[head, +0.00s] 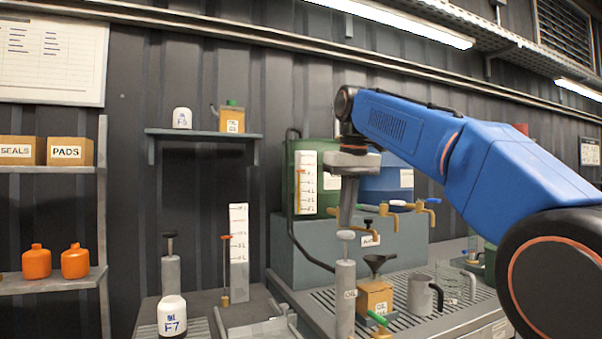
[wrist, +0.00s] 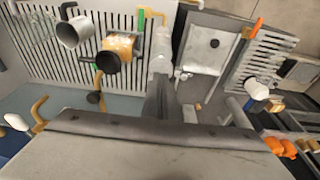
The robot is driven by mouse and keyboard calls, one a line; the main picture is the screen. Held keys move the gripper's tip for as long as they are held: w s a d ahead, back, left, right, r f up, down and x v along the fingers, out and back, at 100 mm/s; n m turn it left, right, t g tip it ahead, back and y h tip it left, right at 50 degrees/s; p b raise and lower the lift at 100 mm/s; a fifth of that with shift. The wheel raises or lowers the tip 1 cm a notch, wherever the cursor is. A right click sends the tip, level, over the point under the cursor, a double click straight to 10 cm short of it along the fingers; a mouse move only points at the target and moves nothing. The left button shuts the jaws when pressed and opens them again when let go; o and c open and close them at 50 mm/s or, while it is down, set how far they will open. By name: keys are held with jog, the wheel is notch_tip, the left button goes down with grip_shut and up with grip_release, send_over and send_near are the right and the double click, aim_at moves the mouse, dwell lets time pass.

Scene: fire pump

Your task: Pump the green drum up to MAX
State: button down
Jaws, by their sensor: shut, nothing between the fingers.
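The green drum (head: 325,160) stands at the back on a grey plinth, partly hidden behind my arm. A white scale (head: 306,190) with a red mark near its upper part is on its front; the lettering is too small to read. A grey pump cylinder (head: 345,305) with a pale knob on top stands in front of it. My gripper (head: 347,226) points down just above the knob, its fingers shut and empty; whether they touch it I cannot tell. In the wrist view the pump (wrist: 161,50) lies just beyond my gripper's fingertips (wrist: 158,82).
A blue drum (head: 398,190) and brass taps (head: 405,206) are to the right. An orange can with a funnel (head: 374,296) and a metal mug (head: 421,294) stand close right of the pump. A second pump (head: 171,272), white bottle (head: 172,315) and upright scale (head: 239,255) are left.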

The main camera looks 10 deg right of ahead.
aim_at(347, 232)
jog(key=shift+f, duration=0.1)
jog(key=shift+f, duration=2.85)
jog(key=shift+r, duration=2.95)
jog(key=shift+f, duration=0.2)
jog(key=shift+f, duration=2.75)
jog(key=shift+r, duration=2.9)
